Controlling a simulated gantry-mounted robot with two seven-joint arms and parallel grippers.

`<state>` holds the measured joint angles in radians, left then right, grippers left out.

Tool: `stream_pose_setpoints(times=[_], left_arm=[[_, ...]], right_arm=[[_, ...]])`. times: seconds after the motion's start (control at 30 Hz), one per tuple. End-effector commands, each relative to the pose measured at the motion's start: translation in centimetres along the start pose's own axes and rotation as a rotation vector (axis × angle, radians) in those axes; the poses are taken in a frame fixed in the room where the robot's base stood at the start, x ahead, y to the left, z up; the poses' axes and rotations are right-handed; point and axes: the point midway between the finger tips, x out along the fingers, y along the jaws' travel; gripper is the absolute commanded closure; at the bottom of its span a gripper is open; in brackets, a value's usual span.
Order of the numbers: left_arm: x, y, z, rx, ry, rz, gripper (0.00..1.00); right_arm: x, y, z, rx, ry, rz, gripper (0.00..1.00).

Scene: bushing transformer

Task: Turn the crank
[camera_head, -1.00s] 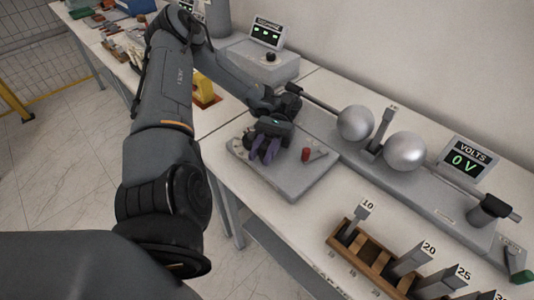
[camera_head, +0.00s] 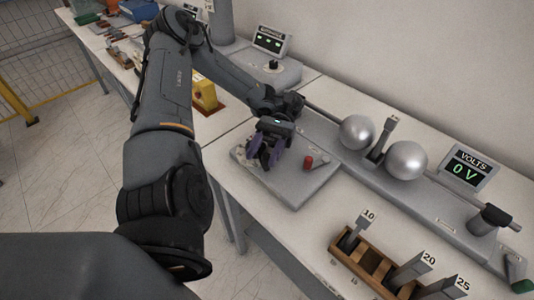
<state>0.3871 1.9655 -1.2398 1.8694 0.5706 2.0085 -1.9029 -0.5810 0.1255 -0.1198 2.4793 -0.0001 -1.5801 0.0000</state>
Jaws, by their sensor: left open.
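A flat grey control box (camera_head: 290,186) lies on the table in the middle of the head view. A red knob (camera_head: 308,162) stands on it to the right. My left gripper (camera_head: 262,163) reaches down over the left part of the box, with dark purple fingers open. What lies right under the fingers is mostly hidden, and I cannot tell whether they touch it. A crank-like grey arm with a green handle (camera_head: 522,286) is at the lower right edge, partly cut off. My right gripper is not in view.
Two metal spheres (camera_head: 406,160) sit on a long grey base behind the box. A display (camera_head: 467,168) reads 0 V. A wooden rack (camera_head: 362,266) holds numbered blocks at the front. A yellow object (camera_head: 205,95) stands behind my left arm.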

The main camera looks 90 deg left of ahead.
Motion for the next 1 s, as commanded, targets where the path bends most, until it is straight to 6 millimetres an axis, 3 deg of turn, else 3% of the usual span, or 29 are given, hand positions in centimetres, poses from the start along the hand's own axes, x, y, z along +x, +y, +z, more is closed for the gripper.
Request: stream_pose_setpoints(times=[0.07,0.5,0.73,1.0], left_arm=[[0.0,-0.1,2.2,-0.001,0.002,0.0,0.51],[3.6,7.2,6.5,0.004,-0.001,-0.003,0.51],[4.8,9.5,7.9,0.001,0.0,-0.002,0.51],[5.2,10.4,8.5,-0.001,0.0,-0.001,0.51]], right_arm=[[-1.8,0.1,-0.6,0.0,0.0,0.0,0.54],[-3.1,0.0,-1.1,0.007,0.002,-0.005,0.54],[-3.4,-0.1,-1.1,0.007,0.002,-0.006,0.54],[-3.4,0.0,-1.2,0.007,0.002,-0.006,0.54]])
